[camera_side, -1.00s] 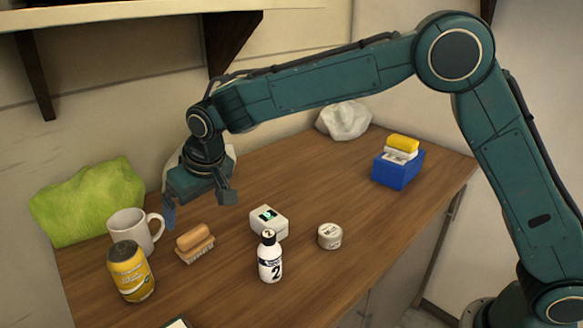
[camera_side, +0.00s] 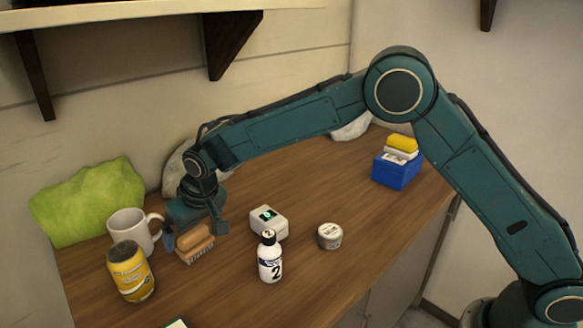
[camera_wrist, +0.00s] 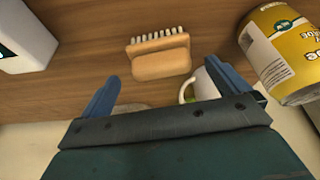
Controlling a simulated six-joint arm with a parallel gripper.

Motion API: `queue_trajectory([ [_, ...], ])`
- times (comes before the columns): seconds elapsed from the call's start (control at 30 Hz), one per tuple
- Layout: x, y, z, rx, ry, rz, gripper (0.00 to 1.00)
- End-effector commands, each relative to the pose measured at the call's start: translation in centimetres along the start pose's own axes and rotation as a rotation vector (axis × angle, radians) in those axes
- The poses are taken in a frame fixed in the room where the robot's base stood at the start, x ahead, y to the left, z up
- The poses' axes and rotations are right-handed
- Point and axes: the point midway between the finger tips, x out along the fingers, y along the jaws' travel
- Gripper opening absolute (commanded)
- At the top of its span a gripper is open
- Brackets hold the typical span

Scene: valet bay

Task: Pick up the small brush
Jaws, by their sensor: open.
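The small brush (camera_side: 195,243) has a tan wooden body and pale bristles and lies on the wooden bench between the mug and the white bottle. My gripper (camera_side: 194,234) is open and low at the brush, with one finger at its left end and the other by its right end. In the wrist view the brush (camera_wrist: 160,56) lies ahead of the two blue fingers (camera_wrist: 168,85), within the gap between them. The fingers look apart from it.
Close to the left of the brush are a white mug (camera_side: 130,228) and a yellow can (camera_side: 131,272). A white bottle (camera_side: 270,258), a white box (camera_side: 268,222) and a round tin (camera_side: 330,236) stand to the right. A green cloth bundle (camera_side: 88,202) and a blue bin (camera_side: 397,172) are farther off.

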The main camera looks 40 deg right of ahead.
Motion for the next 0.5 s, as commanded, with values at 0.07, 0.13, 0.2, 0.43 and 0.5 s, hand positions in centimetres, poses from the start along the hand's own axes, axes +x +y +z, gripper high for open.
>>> queue_trajectory([
  [0.07, 0.9, -0.1, 0.2, 0.0, -0.003, 0.001, 1.0],
  [0.13, 1.8, -0.1, 0.2, 0.0, -0.002, 0.001, 1.0],
  [0.2, 2.6, -0.2, 0.3, 0.0, -0.002, 0.001, 1.0],
  [0.43, 4.2, -0.2, 0.2, -0.001, 0.0, 0.001, 1.0],
  [0.5, 4.3, -0.2, 0.2, -0.001, 0.0, 0.001, 1.0],
])
